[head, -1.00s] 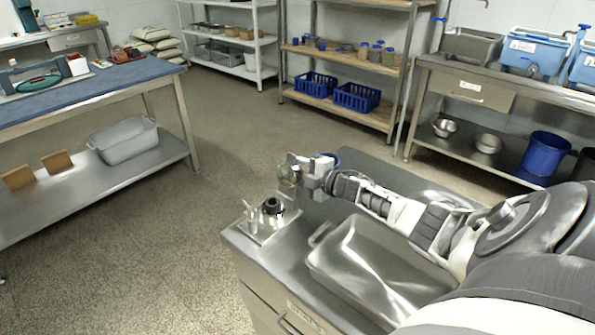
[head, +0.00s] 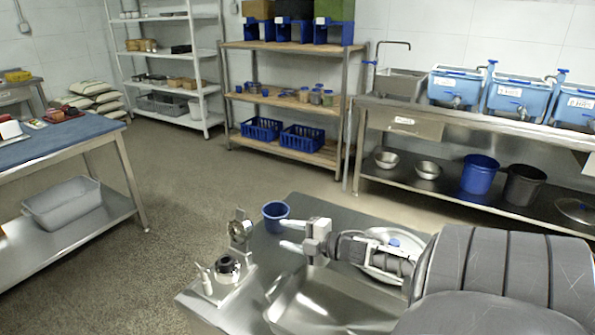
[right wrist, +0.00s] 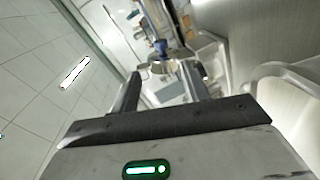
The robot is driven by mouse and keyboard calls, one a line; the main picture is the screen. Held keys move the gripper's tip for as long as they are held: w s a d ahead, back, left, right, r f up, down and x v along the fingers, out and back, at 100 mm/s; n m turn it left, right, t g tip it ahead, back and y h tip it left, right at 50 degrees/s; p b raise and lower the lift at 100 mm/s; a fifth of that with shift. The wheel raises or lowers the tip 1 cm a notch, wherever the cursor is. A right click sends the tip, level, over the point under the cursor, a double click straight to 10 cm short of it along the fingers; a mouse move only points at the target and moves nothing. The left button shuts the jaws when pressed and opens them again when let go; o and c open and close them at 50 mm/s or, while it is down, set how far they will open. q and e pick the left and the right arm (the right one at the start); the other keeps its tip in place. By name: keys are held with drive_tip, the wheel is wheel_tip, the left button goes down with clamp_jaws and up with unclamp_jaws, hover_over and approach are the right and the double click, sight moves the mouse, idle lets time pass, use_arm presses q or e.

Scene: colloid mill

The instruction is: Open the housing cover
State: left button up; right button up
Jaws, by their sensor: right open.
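The colloid mill (head: 221,280) stands on a flat plate at the left end of the steel worktop. Its housing top shows a dark round part (head: 228,265) with a light rim, facing up. A round metal piece, which looks like the housing cover (head: 240,228), stands upright behind the dark part, apart from my gripper. My right gripper (head: 288,234) is open and empty, to the right of the cover, fingers pointing left. Its two spread fingers also show in the right wrist view (right wrist: 163,85). My left gripper is not in view.
A blue cup (head: 275,215) stands behind the gripper's fingers. A steel tray (head: 310,306) lies in front of my right arm. A round metal lid (head: 385,262) with a blue knob lies partly behind the arm. A blue-topped table (head: 60,141) is across the floor.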

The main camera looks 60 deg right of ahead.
drive_tip(key=shift+s+d+r, duration=0.1)
drive_tip(key=shift+s+r, duration=0.05)
drive_tip(key=shift+s, duration=0.85)
